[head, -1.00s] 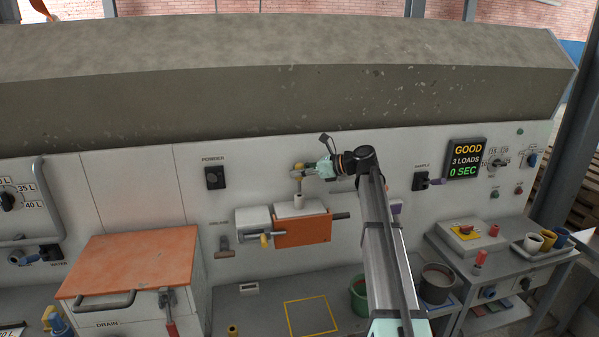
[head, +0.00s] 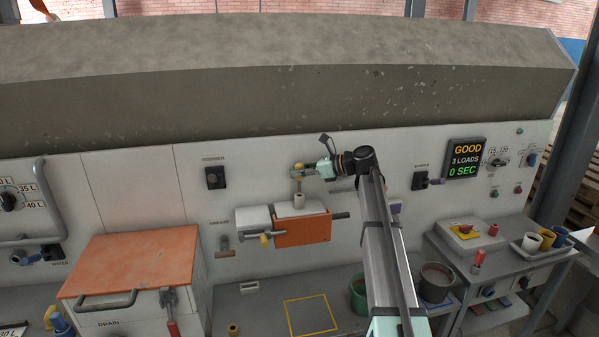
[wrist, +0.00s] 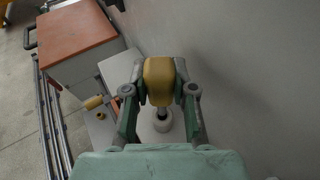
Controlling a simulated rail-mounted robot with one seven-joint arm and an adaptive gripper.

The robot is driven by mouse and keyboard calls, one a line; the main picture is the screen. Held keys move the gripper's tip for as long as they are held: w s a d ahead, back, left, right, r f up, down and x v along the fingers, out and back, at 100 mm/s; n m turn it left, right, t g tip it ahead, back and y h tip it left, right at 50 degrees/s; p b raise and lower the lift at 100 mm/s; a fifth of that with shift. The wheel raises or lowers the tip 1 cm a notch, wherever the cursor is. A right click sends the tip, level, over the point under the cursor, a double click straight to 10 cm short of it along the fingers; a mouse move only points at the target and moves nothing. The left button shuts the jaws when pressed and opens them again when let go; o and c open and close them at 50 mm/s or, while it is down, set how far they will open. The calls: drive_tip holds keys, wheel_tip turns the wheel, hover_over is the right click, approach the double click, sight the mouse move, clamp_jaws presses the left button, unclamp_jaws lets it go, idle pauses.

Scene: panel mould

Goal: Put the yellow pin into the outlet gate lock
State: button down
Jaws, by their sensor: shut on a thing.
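The yellow pin (head: 298,168) is upright, with its thick yellow head held in my gripper (head: 302,169) and a thin grey shank pointing down. In the wrist view the yellow pin (wrist: 158,82) sits between the two fingers of my gripper (wrist: 160,88), which are shut on its head. The collar (wrist: 163,123) also shows under the shank in the wrist view. The shank's lower end is at the collar; I cannot tell whether it has entered.
A yellow-tipped handle (head: 265,239) sticks out at the gate's left, beside a white housing (head: 253,216). The white panel wall (head: 260,170) is close behind my gripper. An orange-topped drain box (head: 130,262) stands at left. A green bucket (head: 358,298) stands below right.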

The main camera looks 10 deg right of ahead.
sight(301, 182)
drive_tip(key=shift+p, duration=0.4)
drive_tip(key=shift+f+b, duration=0.4)
drive_tip(key=shift+f, duration=1.85)
drive_tip(key=shift+r, duration=0.15)
drive_tip(key=shift+r+p, duration=1.7)
drive_tip(key=shift+r, duration=0.1)
idle(0.3)
drive_tip(key=shift+p, duration=1.1)
idle(0.9)
drive_tip(key=shift+f, duration=0.8)
